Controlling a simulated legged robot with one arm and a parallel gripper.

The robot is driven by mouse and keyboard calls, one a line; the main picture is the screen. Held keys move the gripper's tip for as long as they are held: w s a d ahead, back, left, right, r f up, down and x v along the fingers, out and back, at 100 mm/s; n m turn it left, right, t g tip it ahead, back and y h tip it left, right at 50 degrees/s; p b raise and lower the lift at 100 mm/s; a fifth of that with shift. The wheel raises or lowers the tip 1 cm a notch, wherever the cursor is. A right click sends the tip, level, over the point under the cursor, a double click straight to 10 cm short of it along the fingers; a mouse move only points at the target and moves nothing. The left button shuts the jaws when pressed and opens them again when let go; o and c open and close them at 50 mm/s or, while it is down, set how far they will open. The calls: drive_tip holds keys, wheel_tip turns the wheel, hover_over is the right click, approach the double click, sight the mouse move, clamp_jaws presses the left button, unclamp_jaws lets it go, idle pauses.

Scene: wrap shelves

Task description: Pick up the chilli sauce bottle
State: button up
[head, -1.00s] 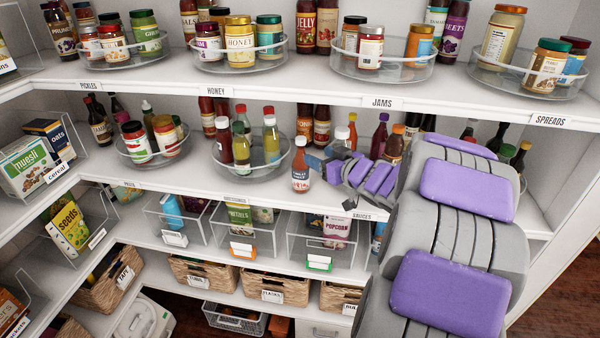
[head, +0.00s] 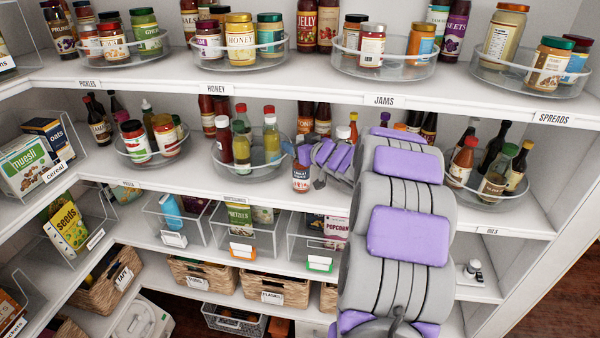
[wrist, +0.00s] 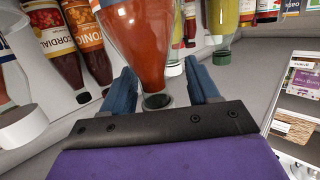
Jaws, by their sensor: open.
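The chilli sauce bottle (head: 300,180), with a pale label, stands at the front edge of the middle shelf. My gripper (head: 306,155) is at its upper part, and its fingers hide the cap in the head view. In the wrist view the bottle, filled with orange-red sauce (wrist: 150,50), appears upside down between the two blue fingers of my gripper (wrist: 161,88). The fingers are open, one on each side of its narrow end. I cannot tell whether either finger touches it.
A clear turntable with sauce bottles (head: 225,177) stands just left of the bottle. More bottles stand behind, including a cordial (wrist: 52,42) and a tonic bottle (wrist: 88,40). Another turntable of bottles (head: 480,196) is to the right. The upper shelf's edge (head: 330,97) runs above.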

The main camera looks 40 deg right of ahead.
drive_tip(key=shift+w+d+f, duration=0.1)
drive_tip(key=shift+w+d, duration=0.05)
drive_tip(key=shift+w, duration=0.1)
drive_tip(key=shift+s+d, duration=0.1)
drive_tip(key=shift+d, duration=0.2)
drive_tip(key=shift+c, duration=0.7)
drive_tip(key=shift+a, duration=0.3)
drive_tip(key=c, duration=0.6)
drive_tip(key=shift+d, duration=0.15)
clamp_jaws()
